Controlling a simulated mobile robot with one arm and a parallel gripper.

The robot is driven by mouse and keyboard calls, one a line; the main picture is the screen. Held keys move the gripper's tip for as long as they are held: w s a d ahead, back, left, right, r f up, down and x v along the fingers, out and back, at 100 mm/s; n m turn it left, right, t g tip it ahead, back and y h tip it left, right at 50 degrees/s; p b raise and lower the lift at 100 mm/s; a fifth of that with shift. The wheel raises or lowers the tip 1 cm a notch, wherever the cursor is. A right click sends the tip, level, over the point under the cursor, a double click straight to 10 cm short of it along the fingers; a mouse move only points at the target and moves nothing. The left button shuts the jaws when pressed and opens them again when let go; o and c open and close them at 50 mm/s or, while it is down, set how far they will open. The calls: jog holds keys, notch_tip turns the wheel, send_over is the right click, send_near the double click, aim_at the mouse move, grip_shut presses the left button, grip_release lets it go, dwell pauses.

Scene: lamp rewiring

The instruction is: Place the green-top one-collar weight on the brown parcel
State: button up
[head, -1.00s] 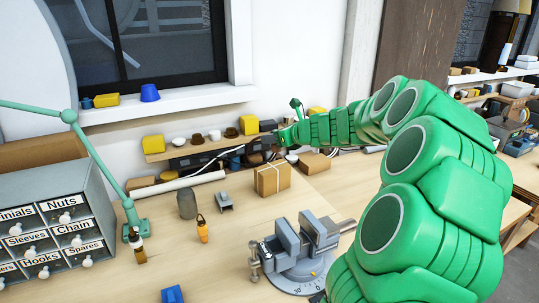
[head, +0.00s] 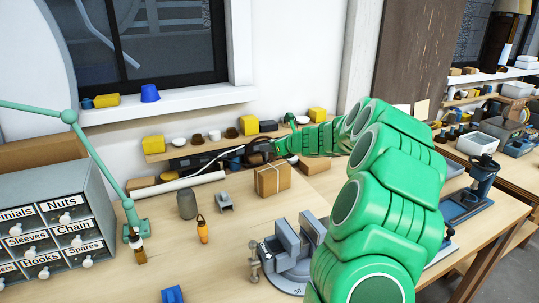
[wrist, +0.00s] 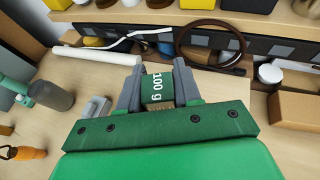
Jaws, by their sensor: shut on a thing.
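In the wrist view my gripper (wrist: 158,90) is shut on a green-topped weight (wrist: 157,88) marked "100 g". Its collar cannot be made out. The brown parcel (head: 272,181), tied with string, stands on the bench in the head view. In the wrist view a small brown patch, likely the parcel, shows just below the weight between the fingers. In the head view my gripper (head: 259,152) is small and dark, behind and above the parcel's top; the weight cannot be made out there. Whether weight and parcel touch cannot be told.
A grey vise (head: 290,250) stands in front of the parcel. A cardboard box (wrist: 295,110) lies to the right. A loaded shelf (head: 165,155) runs behind.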

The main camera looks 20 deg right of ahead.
jog(key=shift+f, duration=1.65)
jog(key=shift+w+f, duration=0.1)
jog(key=shift+f, duration=0.05)
jog(key=o, duration=1.1)
